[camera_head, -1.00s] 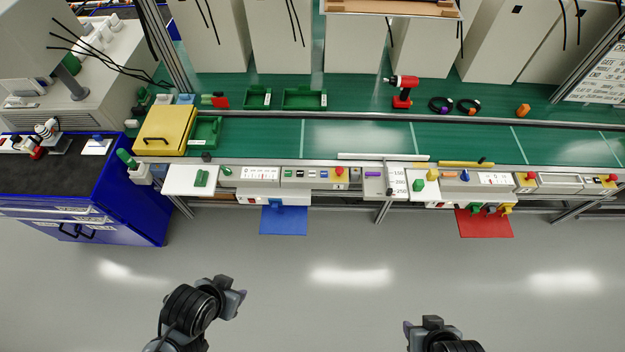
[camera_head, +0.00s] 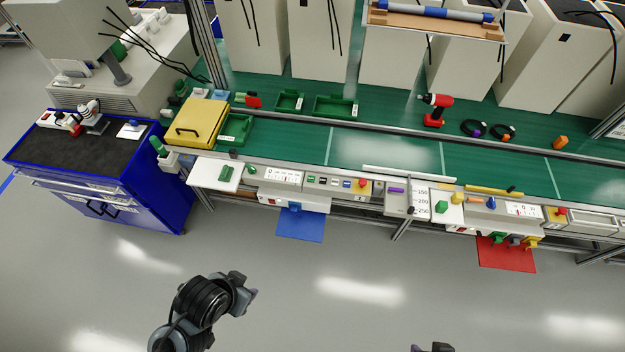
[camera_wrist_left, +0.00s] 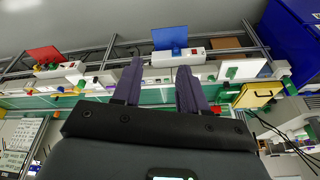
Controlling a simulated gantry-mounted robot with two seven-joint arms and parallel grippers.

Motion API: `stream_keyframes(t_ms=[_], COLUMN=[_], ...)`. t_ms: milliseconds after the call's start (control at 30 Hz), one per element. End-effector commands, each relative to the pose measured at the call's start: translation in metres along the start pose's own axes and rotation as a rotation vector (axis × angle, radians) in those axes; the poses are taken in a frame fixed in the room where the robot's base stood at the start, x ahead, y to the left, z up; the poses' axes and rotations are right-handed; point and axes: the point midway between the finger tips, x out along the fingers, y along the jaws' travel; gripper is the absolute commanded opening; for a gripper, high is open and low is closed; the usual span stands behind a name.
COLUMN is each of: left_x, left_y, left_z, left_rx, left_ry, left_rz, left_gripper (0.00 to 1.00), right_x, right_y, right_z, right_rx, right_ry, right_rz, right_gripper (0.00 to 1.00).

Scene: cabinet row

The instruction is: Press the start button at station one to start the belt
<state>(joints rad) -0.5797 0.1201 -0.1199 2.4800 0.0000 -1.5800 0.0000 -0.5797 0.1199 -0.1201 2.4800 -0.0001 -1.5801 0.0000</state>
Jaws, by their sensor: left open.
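The button panel (camera_head: 338,188) of the left station is on the front rail of the belt (camera_head: 385,150), above a blue mat (camera_head: 300,226). It carries a row of small buttons, with a green one (camera_head: 311,180) at its left end, and a red knob (camera_head: 361,183) on yellow at its right. I cannot read any station label. My left gripper (camera_head: 249,293) is over the floor, well short of the panel; in the left wrist view its fingers (camera_wrist_left: 157,75) are apart with nothing between them. My right gripper (camera_head: 432,347) barely shows at the bottom edge.
A second station with a red mat (camera_head: 506,255) is to the right. A blue cabinet (camera_head: 150,195) stands at the left, and a yellow case (camera_head: 196,122) sits at the belt's left end. The grey floor before the stations is clear.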

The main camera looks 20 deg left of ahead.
Motion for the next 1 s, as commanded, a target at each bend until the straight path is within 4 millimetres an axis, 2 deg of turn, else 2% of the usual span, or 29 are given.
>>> stream_keyframes(t_ms=[367, 633, 1000], left_x=[0.0000, 0.0000, 0.0000], left_y=[0.0000, 0.0001, 0.0001], left_z=[-0.0001, -0.0001, 0.0000], left_rx=[0.000, 0.000, 0.000], left_ry=[0.000, 0.000, 0.000], left_rz=[0.000, 0.000, 0.000], left_gripper=[0.43, 0.01, 0.00], right_x=[0.0000, 0.0000, 0.0000], right_y=[0.0000, 0.0001, 0.0001], right_z=[0.0000, 0.0000, 0.0001], right_rx=[0.000, 0.000, -0.001], right_ry=[0.000, 0.000, 0.000], right_rz=[0.000, 0.000, 0.000], right_gripper=[0.43, 0.43, 0.43])
